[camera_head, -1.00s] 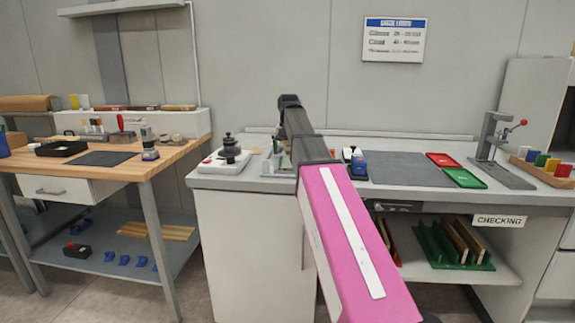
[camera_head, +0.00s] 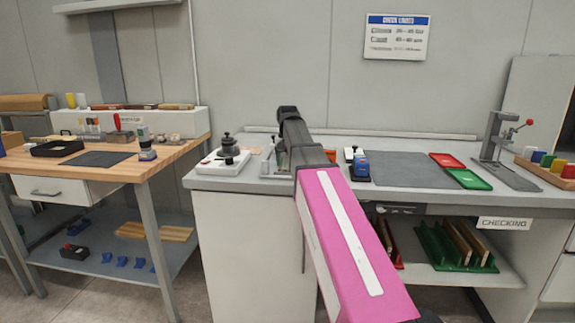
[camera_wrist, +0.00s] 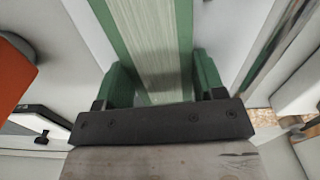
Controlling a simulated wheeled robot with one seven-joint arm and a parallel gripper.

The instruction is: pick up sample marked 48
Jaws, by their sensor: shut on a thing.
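My gripper (camera_wrist: 163,88) shows in the wrist view, its two green fingers on either side of a pale green streaked panel (camera_wrist: 155,40) with darker green edges. It is shut on this panel. I cannot read a 48 or any other mark on it, so I cannot tell which sample it is. In the head view my arm reaches over the middle bench, and its pink and black links hide the gripper and the panel.
The grey bench (camera_head: 232,180) holds a white-based device (camera_head: 222,162) at left, a blue stamp-like item (camera_head: 361,168), a dark mat (camera_head: 410,169), red (camera_head: 446,160) and green (camera_head: 468,180) trays, and a press stand (camera_head: 495,145). A green rack (camera_head: 440,250) stands below. An orange surface is close at left in the wrist view (camera_wrist: 14,60).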

